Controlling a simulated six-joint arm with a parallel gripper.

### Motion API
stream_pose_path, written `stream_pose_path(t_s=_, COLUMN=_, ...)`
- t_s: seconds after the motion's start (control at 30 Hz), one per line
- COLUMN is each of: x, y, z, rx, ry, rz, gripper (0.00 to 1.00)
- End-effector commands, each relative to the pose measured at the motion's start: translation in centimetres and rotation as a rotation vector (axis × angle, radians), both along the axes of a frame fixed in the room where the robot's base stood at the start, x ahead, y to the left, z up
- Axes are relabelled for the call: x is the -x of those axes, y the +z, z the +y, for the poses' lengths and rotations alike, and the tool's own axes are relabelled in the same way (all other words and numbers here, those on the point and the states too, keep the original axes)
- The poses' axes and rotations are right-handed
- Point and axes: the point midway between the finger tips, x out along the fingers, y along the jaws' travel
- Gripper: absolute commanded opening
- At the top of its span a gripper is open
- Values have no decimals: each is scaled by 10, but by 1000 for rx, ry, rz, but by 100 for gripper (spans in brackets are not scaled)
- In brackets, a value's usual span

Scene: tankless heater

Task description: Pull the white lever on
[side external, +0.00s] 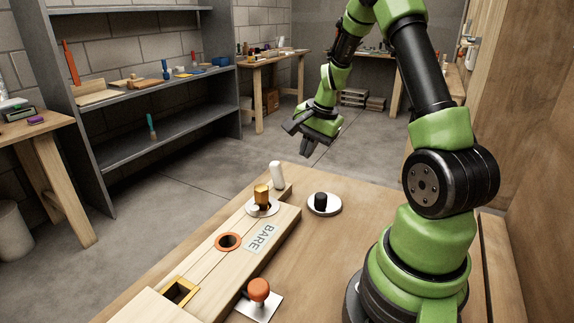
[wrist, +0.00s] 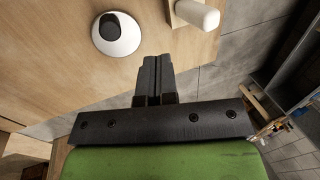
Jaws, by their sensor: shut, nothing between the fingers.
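The white lever (side external: 277,174) stands upright at the far end of the wooden panel in the side view. My gripper (side external: 309,148) is shut and empty, in the air beyond the panel's far end and above the lever's height. In the wrist view my gripper (wrist: 155,66) has its fingers together, pointing up the picture, below and left of the lever and apart from it.
A black knob on a white disc (side external: 322,204) sits right of the panel (side external: 200,260). An orange knob (side external: 258,289) stands at the front. Shelves (side external: 150,145) stand at the back left.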

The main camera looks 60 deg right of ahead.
Motion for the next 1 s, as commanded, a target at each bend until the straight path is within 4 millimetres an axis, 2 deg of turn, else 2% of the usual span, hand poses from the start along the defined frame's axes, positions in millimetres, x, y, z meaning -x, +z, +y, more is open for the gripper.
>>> stream_pose_path(t_s=0.03, x=-3, y=-13, z=1, rx=-5, ry=2, rz=5, gripper=0)
stream_pose_path(t_s=0.23, x=-15, y=-53, z=1, rx=-4, ry=2, rz=6, gripper=0)
stream_pose_path(t_s=0.33, x=-33, y=-55, z=0, rx=2, ry=8, rz=-1, gripper=0)
stream_pose_path(t_s=0.5, x=-49, y=-58, z=0, rx=0, ry=4, rz=0, gripper=0)
stream_pose_path(t_s=1.0, x=-54, y=-59, z=0, rx=1, ry=2, rz=0, gripper=0)
